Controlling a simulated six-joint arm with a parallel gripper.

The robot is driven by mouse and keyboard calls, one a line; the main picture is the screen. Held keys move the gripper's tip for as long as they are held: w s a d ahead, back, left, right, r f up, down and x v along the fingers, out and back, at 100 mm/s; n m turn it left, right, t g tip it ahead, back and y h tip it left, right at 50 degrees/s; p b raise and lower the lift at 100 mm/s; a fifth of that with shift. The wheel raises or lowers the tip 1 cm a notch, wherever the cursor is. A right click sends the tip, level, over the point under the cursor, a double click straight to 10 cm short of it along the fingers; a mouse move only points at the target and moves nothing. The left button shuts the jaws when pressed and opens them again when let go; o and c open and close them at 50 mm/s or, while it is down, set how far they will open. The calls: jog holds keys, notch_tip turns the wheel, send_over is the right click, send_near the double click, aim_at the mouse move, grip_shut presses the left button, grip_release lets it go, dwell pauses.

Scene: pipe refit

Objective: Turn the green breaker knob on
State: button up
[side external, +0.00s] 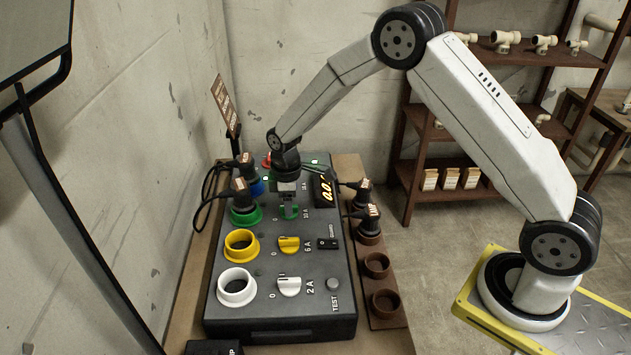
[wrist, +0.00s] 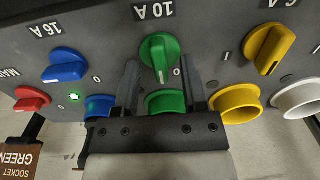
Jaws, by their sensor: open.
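The green knob (wrist: 159,57) is in the upper middle of the wrist view, under the 10 A label, with its white mark toward the bottom of the picture. A 0 is printed beside it. My gripper (wrist: 161,75) is open, one finger to each side of the knob's lower part, with gaps showing. In the side external view my gripper (side external: 288,204) points down over the green knob (side external: 290,213), which it partly hides. The green socket (side external: 246,216) has a black plug in it.
Blue (wrist: 66,67) and yellow (wrist: 270,48) knobs flank the green one. A green lamp (wrist: 74,97) is lit near the blue knob. The white knob (side external: 289,286) is nearer the panel's front.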

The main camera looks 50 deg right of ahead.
jog(key=shift+f, duration=0.3)
grip_shut()
